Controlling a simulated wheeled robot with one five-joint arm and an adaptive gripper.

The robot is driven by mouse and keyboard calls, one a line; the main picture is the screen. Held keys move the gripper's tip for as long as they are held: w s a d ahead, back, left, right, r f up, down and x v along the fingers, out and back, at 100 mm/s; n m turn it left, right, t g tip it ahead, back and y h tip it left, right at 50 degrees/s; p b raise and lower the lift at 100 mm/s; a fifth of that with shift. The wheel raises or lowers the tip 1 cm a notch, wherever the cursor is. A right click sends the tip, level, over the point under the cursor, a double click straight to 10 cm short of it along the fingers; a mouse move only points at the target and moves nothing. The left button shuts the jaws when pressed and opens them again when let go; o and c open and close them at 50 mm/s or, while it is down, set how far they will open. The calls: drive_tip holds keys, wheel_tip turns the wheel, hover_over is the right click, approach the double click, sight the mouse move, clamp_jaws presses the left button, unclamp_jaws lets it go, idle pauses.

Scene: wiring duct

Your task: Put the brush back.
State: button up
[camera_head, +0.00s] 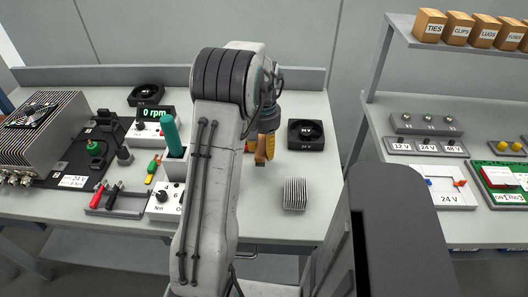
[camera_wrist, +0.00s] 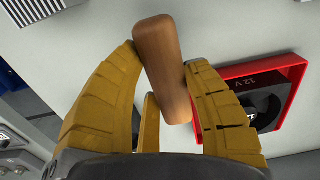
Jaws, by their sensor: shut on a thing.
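The brush shows as a smooth brown wooden handle (camera_wrist: 164,70) in the wrist view; no bristles are visible. My gripper (camera_wrist: 163,72) has its yellow fingers shut on this handle, one on each side. In the head view my gripper (camera_head: 266,146) is above the middle of the workbench, partly hidden by my arm, with the brown handle (camera_head: 259,150) between its fingers. The wrist view shows the handle above the grey bench top, left of a red-framed fan marked 12 V (camera_wrist: 290,66). I cannot tell where the brush's place is.
A finned heatsink (camera_head: 294,195) and a black 24 V fan (camera_head: 306,134) lie right of my gripper. A green-handled thing (camera_head: 171,135) stands in a pale holder (camera_head: 175,168) left of my arm. A red-and-black-handled tool rack (camera_head: 115,200) is farther left. The bench's front right is clear.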

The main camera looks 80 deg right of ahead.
wheel_tip(320, 180, down, 2)
drive_tip(key=shift+f+p, duration=0.25)
drive_tip(key=shift+p, duration=0.65)
drive_tip(key=shift+f, duration=0.4)
drive_tip(key=shift+f, duration=0.2)
drive_tip(key=o, duration=1.1)
drive_tip(key=shift+r, duration=0.1)
